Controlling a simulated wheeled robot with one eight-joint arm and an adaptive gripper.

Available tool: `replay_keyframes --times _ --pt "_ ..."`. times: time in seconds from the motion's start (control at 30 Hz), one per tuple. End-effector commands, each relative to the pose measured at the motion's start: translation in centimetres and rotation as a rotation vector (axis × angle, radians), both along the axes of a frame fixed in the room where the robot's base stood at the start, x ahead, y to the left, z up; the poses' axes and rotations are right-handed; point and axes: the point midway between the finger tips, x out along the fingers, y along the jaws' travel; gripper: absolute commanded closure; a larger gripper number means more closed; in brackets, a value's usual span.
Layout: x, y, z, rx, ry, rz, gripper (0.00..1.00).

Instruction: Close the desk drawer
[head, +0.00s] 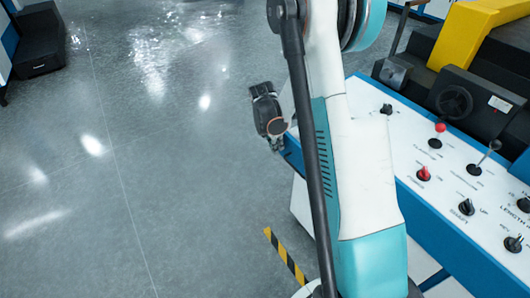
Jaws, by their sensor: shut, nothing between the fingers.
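No drawer can be clearly made out in the head view. A white and blue control desk (430,215) runs along the right side. A white surface (301,205) shows below its left end, mostly hidden behind my arm; I cannot tell whether it is part of a drawer. My gripper (277,148) hangs fingers down at the left end of the desk, beside its blue edge. It is shut and empty. I cannot tell whether it touches the desk.
The desk top carries red and black knobs and levers (440,128). A yellow machine part (470,30) rises behind it. A black and yellow floor strip (285,257) lies near my arm. The grey floor (120,160) to the left is clear.

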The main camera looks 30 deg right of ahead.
Motion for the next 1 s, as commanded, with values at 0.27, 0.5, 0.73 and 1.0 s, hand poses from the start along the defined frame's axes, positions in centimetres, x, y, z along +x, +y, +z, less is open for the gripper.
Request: replay_keyframes --times 0.27,0.5,0.73,1.0 --pt "0.2 -6.9 -0.1 -0.001 0.000 -0.005 1.00" --pt "0.3 -10.9 0.0 0.000 0.000 -0.003 1.00" --pt "0.4 -12.7 0.0 0.000 0.001 -0.001 1.00" --pt "0.5 -13.1 0.0 -0.002 0.000 -0.001 1.00"
